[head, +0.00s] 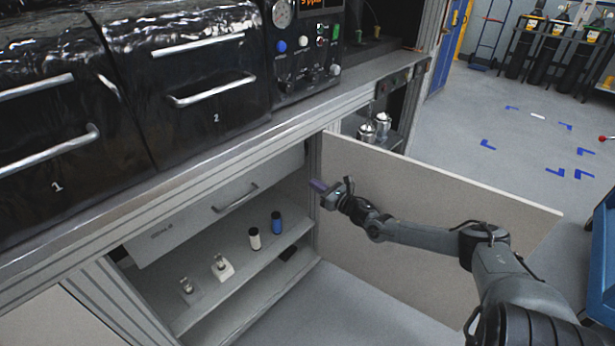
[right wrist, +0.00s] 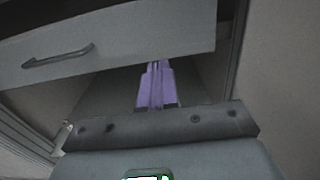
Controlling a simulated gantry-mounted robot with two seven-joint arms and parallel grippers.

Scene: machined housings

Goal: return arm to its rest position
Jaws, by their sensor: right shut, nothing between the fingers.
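My right gripper (head: 319,186) is shut and empty, its purple fingers pressed together. In the head view it is in front of the open cabinet, beside the inner face of the swung-open door (head: 440,195). In the right wrist view the shut fingers (right wrist: 157,85) point toward the cabinet interior, just below the drawer front (right wrist: 110,45). My right arm reaches in from the lower right of the head view. My left gripper does not show.
Inside the cabinet are a drawer (head: 200,215) and a shelf holding a white bottle (head: 255,238), a blue bottle (head: 276,222) and small glass vials (head: 221,264). The bench edge (head: 200,165) runs above. A blue cart (head: 602,255) stands at right. The floor beyond the door is open.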

